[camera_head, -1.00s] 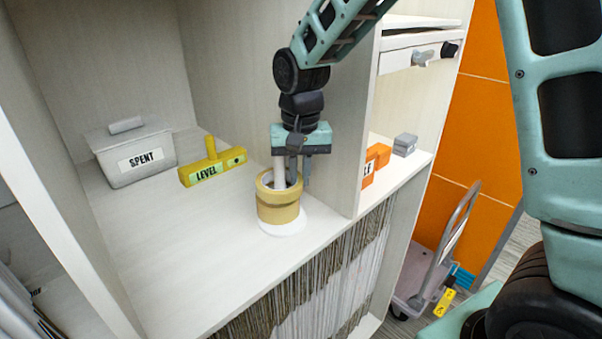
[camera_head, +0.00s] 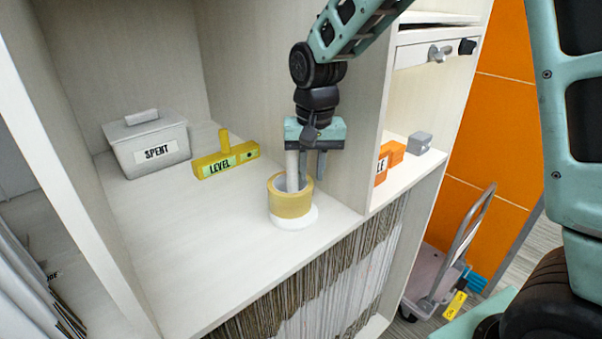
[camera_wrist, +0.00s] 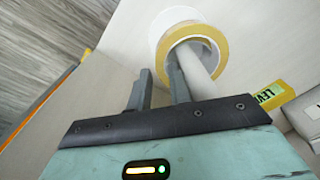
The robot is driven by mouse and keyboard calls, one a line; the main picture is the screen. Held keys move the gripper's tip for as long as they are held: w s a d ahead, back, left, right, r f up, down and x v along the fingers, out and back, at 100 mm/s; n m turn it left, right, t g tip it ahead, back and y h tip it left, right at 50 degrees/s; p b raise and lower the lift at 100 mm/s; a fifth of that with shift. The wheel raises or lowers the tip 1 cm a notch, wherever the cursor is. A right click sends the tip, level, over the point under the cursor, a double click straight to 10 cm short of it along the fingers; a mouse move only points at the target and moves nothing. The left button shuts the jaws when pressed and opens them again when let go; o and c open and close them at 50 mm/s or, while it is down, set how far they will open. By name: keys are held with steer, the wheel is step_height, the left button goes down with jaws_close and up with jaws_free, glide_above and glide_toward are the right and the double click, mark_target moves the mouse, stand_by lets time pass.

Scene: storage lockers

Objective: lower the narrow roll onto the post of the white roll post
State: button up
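The narrow roll (camera_head: 291,203) is a yellow-tan ring. It sits low around the pale post (camera_head: 292,164) and appears to rest on the round white base (camera_head: 300,224) of the roll post. In the wrist view the roll (camera_wrist: 219,46) encircles the post (camera_wrist: 193,68), with the white base (camera_wrist: 166,24) behind it. My gripper (camera_head: 314,176) is just above the roll, beside the post on its right.
A yellow LEVEL block (camera_head: 222,165) and a grey SPENT box (camera_head: 150,148) stand left of the roll on the shelf. The shelf's front left is clear.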

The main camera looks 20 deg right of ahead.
steer(key=shift+s+d+f+g, duration=0.1)
steer(key=shift+s+f, duration=0.1)
steer(key=shift+f, duration=0.2)
steer(key=shift+s+f+g, duration=0.1)
steer(key=shift+s+f, duration=0.15)
steer(key=shift+f, duration=0.2)
steer(key=shift+s+d+f+g, duration=0.1)
steer(key=shift+s+f, duration=0.1)
steer(key=shift+f, duration=0.2)
steer(key=shift+w+a+r+p, duration=0.1)
steer(key=shift+w+r+p, duration=0.05)
steer(key=shift+r+p, duration=0.55)
steer(key=shift+w+a+r+p, duration=0.1)
steer(key=shift+w+r+p, duration=0.05)
steer(key=shift+r+p, duration=0.5)
steer(key=shift+w+r+p, duration=0.15)
steer(key=shift+r+p, duration=0.85)
steer(key=shift+r, duration=0.4)
